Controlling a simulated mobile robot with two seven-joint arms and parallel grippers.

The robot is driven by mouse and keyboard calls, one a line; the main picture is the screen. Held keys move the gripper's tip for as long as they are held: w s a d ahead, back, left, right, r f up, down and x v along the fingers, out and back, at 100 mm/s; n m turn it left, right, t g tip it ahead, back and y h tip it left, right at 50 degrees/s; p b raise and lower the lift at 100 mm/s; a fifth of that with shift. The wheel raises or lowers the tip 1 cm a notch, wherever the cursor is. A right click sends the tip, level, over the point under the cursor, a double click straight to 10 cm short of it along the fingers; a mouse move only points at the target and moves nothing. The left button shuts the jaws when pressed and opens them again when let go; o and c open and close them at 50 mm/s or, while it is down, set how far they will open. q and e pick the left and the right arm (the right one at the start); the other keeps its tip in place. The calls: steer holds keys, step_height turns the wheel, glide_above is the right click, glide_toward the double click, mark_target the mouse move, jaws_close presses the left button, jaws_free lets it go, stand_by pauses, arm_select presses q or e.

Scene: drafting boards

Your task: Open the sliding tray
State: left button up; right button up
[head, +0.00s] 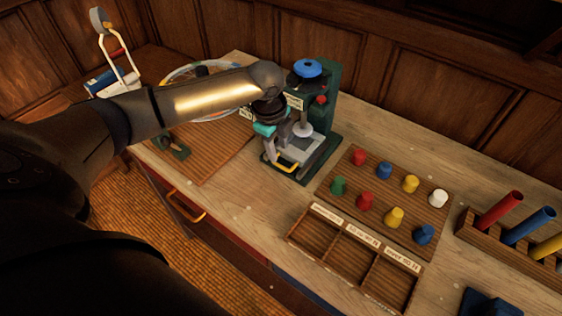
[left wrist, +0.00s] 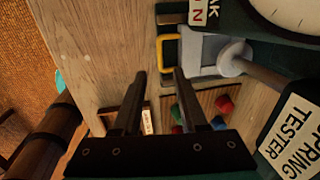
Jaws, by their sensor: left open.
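The spring tester (head: 325,110) is a dark green machine with a blue knob, standing on the wooden bench. Its sliding tray (head: 303,146) is a grey plate in the base with a yellow handle (head: 287,166) at the front. In the left wrist view the tray (left wrist: 207,48) and its yellow handle (left wrist: 162,52) lie just beyond the fingertips. My left gripper (head: 275,157) is at the front of the tester, close to the handle. Its fingers also show in the left wrist view (left wrist: 160,74), apart and with nothing between them. Whether a finger touches the handle is unclear. My right gripper is out of view.
A peg board (head: 385,195) with several coloured pegs and a wooden sorting box (head: 352,258) lie right of the tester. A rack (head: 510,240) with coloured tubes stands at far right. A bench drawer with an orange handle (head: 187,207) is below the front edge.

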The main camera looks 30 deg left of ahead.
mark_target(282, 166)
arm_select(q)
steer(key=f, duration=0.4)
steer(key=w+f, duration=0.1)
steer(key=f, duration=0.1)
steer(key=shift+w+d+f+b, duration=0.1)
steer(key=shift+f+b, duration=0.3)
steer(key=shift+c, duration=0.4)
jaws_close()
stand_by(0.6)
